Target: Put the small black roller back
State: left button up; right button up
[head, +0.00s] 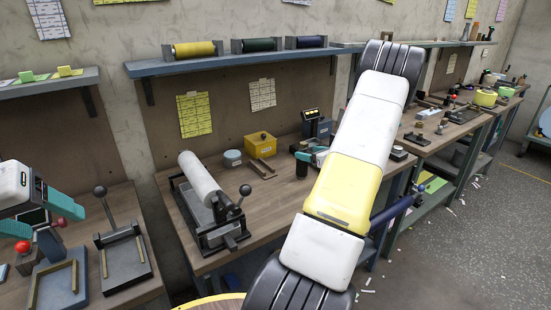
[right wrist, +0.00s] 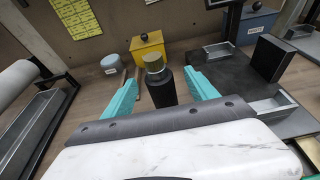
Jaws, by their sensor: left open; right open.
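A small black upright cylinder with a brass-coloured top, which looks like the small black roller, stands on the middle workbench in the right wrist view (right wrist: 160,88). It also shows as a dark upright shape in the head view (head: 302,166). My right gripper (right wrist: 163,75) is open, with one teal finger on each side of the cylinder. Whether either finger touches it I cannot tell. In the head view, my right arm hides most of that hand. My left gripper (head: 42,216) is open and empty above the left bench, far from the cylinder.
A white roll in a metal stand (head: 200,180) lies left on the bench. A yellow box (head: 260,146) and a round grey-blue tin (head: 232,158) stand behind. Yellow, green and blue rolls sit on the wall shelf (head: 225,62). A black device (right wrist: 243,85) stands right of the cylinder.

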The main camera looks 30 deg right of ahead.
jog(key=x, duration=0.6)
jog(key=shift+w+a, duration=0.15)
jog(key=shift+w, duration=0.25)
grip_shut()
